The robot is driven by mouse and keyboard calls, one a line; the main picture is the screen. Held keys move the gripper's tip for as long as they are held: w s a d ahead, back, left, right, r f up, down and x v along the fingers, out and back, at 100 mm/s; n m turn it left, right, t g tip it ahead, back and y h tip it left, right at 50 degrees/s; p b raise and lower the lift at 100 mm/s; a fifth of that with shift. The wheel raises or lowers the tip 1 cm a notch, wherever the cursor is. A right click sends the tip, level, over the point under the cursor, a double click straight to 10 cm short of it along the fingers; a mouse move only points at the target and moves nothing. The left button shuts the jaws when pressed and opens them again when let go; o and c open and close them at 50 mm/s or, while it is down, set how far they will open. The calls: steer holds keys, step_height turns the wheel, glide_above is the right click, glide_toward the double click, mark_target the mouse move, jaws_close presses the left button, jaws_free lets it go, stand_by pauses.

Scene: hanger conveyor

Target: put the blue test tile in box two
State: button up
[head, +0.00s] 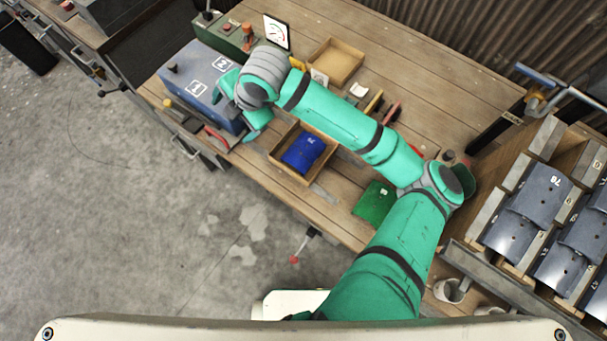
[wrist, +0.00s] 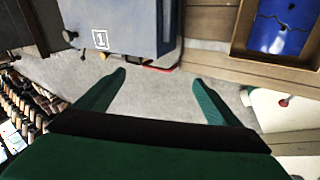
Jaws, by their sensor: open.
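A blue tile (head: 303,153) with a small white marking lies in a shallow wooden tray (head: 277,158) near the front edge of the bench. It also shows at the top right of the wrist view (wrist: 280,25). A blue-grey casing (head: 207,79) at the bench's left end carries white labels 1 (head: 195,87) and 2 (head: 221,63); label 1 also shows in the wrist view (wrist: 100,40). My gripper (head: 242,108) is open and empty, over the casing's front right side, left of the tile tray. In the wrist view its fingers (wrist: 159,80) stand apart over grey floor.
An empty wooden tray (head: 335,62) lies further back. A green box with a gauge (head: 276,32) stands behind the casing. A green tile (head: 375,203) lies near the front edge. Racks of grey tiles (head: 543,195) stand at the right.

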steer(key=w+a+r+m+t+y, duration=0.2)
steer(key=a+r+m+t+y, duration=0.65)
steer(key=a+r+m, duration=0.35)
steer(key=s+d+f+m+t+h, duration=0.6)
steer(key=s+d+f+m+h, duration=0.4)
steer(key=d+f+m, duration=0.45)
steer(key=s+d+f+g+h, duration=0.1)
steer(key=s+d+f+h, duration=0.1)
steer(key=s+d, duration=0.5)
steer(key=s+d+f+g+h, duration=0.1)
steer(key=s+d, duration=0.7)
steer(key=s, duration=0.8)
steer(key=shift+s+f+m+h, duration=0.15)
steer(key=shift+f+m+h, duration=0.3)
steer(key=shift+f, duration=0.55)
